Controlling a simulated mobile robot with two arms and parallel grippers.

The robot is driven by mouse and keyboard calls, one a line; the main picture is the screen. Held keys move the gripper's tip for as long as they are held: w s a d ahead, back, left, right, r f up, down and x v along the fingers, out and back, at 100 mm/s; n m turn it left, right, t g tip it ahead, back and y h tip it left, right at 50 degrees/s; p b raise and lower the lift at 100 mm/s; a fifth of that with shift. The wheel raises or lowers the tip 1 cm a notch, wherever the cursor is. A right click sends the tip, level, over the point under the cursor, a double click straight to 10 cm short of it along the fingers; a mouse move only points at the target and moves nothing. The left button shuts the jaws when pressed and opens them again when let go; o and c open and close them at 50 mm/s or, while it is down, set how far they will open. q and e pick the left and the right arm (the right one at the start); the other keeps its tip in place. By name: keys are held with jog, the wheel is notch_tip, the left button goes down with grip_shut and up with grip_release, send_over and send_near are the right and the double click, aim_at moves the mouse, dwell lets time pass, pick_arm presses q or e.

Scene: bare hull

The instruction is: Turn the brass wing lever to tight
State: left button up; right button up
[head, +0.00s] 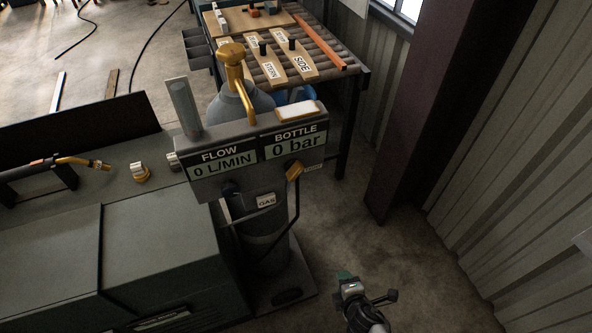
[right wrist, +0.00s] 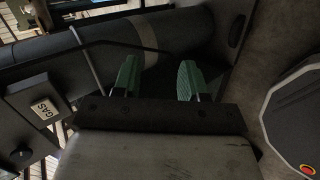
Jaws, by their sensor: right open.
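The brass wing lever (head: 294,170) appears to be the small yellow piece at the lower right edge of the grey gauge panel, beside a small tag too small to read. It is tilted. My right gripper (head: 345,277) is low over the floor, below and right of the lever and well apart from it. In the right wrist view its two green fingertips (right wrist: 157,80) are spread with nothing between them. The lever does not show in that view. My left gripper is in neither view.
The panel (head: 235,178) reads FLOW 0 L/MIN and BOTTLE 0 bar. Behind it stands a grey gas bottle (head: 262,252) with a brass top valve (head: 232,53). A dark bench (head: 150,235) is left, a roller table (head: 318,62) behind. Floor at right is clear up to a column (head: 410,120).

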jog(key=w+a+r+n+t+y, duration=0.1)
jog(key=w+a+r+n+t, duration=0.2)
jog(key=r, duration=0.5)
jog(key=w+a+r+n+t+y, duration=0.1)
jog(key=w+a+r+n, duration=0.2)
jog(key=r+n, duration=0.35)
jog(key=n+t+y+p, duration=0.1)
jog(key=n+t+y, duration=0.1)
jog(key=n+t, duration=0.1)
send_near(296, 176)
jog(key=shift+n, duration=0.25)
jog(key=x, duration=0.9)
jog(key=shift+w, duration=0.1)
jog(key=shift+w+a, duration=0.15)
jog(key=shift+w, duration=0.25)
grip_shut()
